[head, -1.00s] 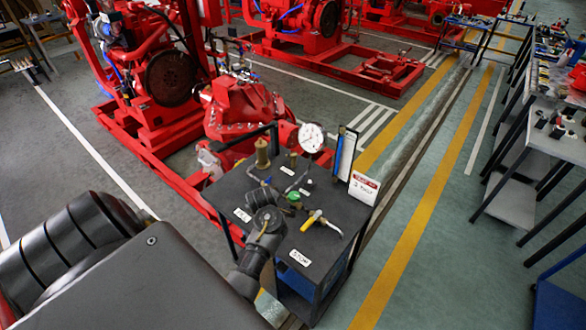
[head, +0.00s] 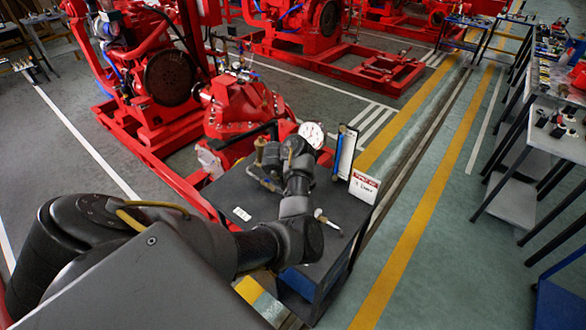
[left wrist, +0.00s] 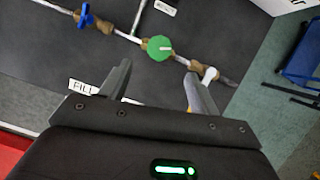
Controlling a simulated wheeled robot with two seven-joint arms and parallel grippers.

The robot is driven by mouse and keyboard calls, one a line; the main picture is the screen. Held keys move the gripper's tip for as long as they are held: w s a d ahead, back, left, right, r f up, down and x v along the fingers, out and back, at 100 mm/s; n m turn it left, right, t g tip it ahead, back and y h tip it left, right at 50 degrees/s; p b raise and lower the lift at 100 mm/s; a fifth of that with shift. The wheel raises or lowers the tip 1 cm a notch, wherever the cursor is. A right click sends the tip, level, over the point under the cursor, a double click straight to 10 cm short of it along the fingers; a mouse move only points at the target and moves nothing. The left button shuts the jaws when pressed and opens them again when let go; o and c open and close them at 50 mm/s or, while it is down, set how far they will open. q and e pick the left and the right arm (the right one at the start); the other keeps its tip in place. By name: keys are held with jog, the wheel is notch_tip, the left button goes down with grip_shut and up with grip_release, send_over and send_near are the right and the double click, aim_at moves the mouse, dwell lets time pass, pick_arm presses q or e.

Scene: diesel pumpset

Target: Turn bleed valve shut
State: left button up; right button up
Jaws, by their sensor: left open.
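In the left wrist view, a pipe line over the dark bench top carries a blue-handled valve (left wrist: 87,17), a round green knob (left wrist: 160,48) with a pale mark, and a brass fitting with a white end (left wrist: 208,73). I cannot tell which is the bleed valve, as no label naming it is readable. My left gripper (left wrist: 157,76) is open and empty; its fingers straddle the green knob's position from below in the picture, with the knob just beyond the tips. In the head view my left arm hides the knob. My right gripper is not in view.
The bench (head: 250,236) also carries a pressure gauge (head: 312,134), an upright blue-edged panel (head: 344,153) and a red-and-white sign (head: 363,187). A FILL label (left wrist: 83,87) lies near my left finger. A red pump (head: 240,105) stands behind.

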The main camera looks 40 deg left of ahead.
pick_arm(q)
jog(key=b+x, duration=0.3)
jog(key=x, duration=0.4)
jog(key=shift+f+b, duration=0.25)
jog(key=shift+b, duration=0.05)
jog(key=shift+w+a+f, duration=0.1)
jog(key=shift+w+f, duration=0.2)
jog(key=shift+f, duration=0.15)
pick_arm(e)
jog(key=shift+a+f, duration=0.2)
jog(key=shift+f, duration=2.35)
pick_arm(q)
jog(key=shift+c, duration=0.4)
jog(key=c, duration=0.9)
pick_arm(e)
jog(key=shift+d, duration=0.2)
